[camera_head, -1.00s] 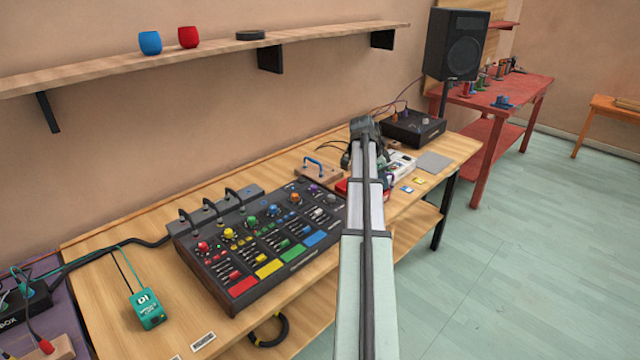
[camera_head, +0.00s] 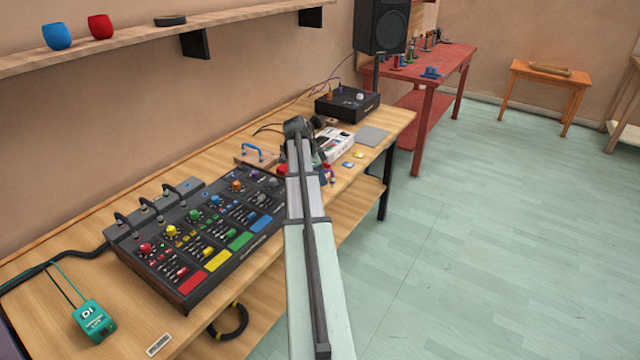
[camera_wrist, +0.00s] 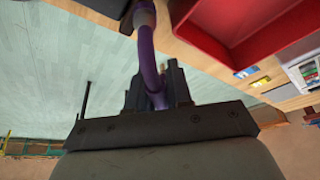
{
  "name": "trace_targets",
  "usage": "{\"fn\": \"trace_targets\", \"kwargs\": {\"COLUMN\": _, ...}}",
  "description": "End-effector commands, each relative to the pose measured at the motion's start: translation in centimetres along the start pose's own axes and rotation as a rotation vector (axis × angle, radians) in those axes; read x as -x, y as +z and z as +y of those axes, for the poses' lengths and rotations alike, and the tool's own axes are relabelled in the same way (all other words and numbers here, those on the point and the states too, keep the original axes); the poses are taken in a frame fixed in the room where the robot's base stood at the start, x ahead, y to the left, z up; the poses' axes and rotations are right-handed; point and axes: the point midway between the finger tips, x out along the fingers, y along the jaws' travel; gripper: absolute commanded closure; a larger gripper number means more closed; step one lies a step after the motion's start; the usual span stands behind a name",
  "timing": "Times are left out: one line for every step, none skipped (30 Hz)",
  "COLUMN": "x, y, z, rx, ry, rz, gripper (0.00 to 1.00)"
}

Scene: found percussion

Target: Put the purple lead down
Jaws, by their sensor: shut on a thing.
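The purple lead (camera_wrist: 147,58) shows in the wrist view. It runs from the top edge, near a pale grey plug-like end, down between the dark fingers of my gripper (camera_wrist: 158,92). The gripper is shut on it. Beside the lead in that view are the wooden bench edge and a red tray (camera_wrist: 225,38), with the pale floor on the other side.
A mixer with coloured pads (camera_head: 207,232) fills the bench's near half. A black box (camera_head: 347,104) with knobs and purple leads stands at the far end, near a grey pad (camera_head: 371,136). A teal DI box (camera_head: 94,321) is at lower left. Open floor lies right.

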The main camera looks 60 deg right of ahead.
Motion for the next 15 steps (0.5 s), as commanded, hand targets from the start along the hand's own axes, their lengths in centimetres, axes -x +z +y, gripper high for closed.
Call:
{"fn": "trace_targets", "kwargs": {"x": -0.6, "y": 0.2, "z": 0.1, "rx": 0.001, "ry": 0.001, "rz": 0.000, "gripper": 1.00}}
{"fn": "trace_targets", "kwargs": {"x": -1.0, "y": 0.4, "z": 0.1, "rx": 0.001, "ry": 0.002, "rz": 0.000, "gripper": 1.00}}
{"fn": "trace_targets", "kwargs": {"x": -1.5, "y": 0.6, "z": 0.1, "rx": 0.002, "ry": 0.003, "rz": 0.000, "gripper": 1.00}}
{"fn": "trace_targets", "kwargs": {"x": -1.8, "y": 0.8, "z": 0.1, "rx": 0.002, "ry": 0.003, "rz": 0.000, "gripper": 1.00}}
{"fn": "trace_targets", "kwargs": {"x": -2.1, "y": 0.9, "z": 0.1, "rx": 0.002, "ry": 0.002, "rz": 0.000, "gripper": 1.00}}
{"fn": "trace_targets", "kwargs": {"x": -2.4, "y": 1.0, "z": 0.1, "rx": 0.001, "ry": 0.001, "rz": 0.000, "gripper": 1.00}}
{"fn": "trace_targets", "kwargs": {"x": -2.5, "y": 1.1, "z": 0.0, "rx": 0.001, "ry": 0.001, "rz": 0.000, "gripper": 1.00}}
{"fn": "trace_targets", "kwargs": {"x": -2.6, "y": 1.1, "z": 0.0, "rx": 0.001, "ry": 0.000, "rz": 0.000, "gripper": 1.00}}
{"fn": "trace_targets", "kwargs": {"x": -2.7, "y": 1.1, "z": 0.0, "rx": 0.001, "ry": 0.000, "rz": 0.000, "gripper": 1.00}}
{"fn": "trace_targets", "kwargs": {"x": -2.7, "y": 1.1, "z": 0.0, "rx": 0.001, "ry": 0.000, "rz": 0.000, "gripper": 1.00}}
{"fn": "trace_targets", "kwargs": {"x": -2.6, "y": 1.1, "z": 0.0, "rx": 0.000, "ry": 0.000, "rz": 0.000, "gripper": 1.00}}
{"fn": "trace_targets", "kwargs": {"x": -2.6, "y": 1.1, "z": 0.0, "rx": 0.000, "ry": 0.000, "rz": 0.000, "gripper": 1.00}}
{"fn": "trace_targets", "kwargs": {"x": -2.6, "y": 1.1, "z": 0.0, "rx": 0.001, "ry": 0.000, "rz": 0.000, "gripper": 1.00}}
{"fn": "trace_targets", "kwargs": {"x": -2.6, "y": 1.1, "z": 0.0, "rx": 0.000, "ry": 0.000, "rz": 0.000, "gripper": 1.00}}
{"fn": "trace_targets", "kwargs": {"x": -2.6, "y": 1.1, "z": 0.0, "rx": 0.001, "ry": 0.000, "rz": 0.000, "gripper": 1.00}}
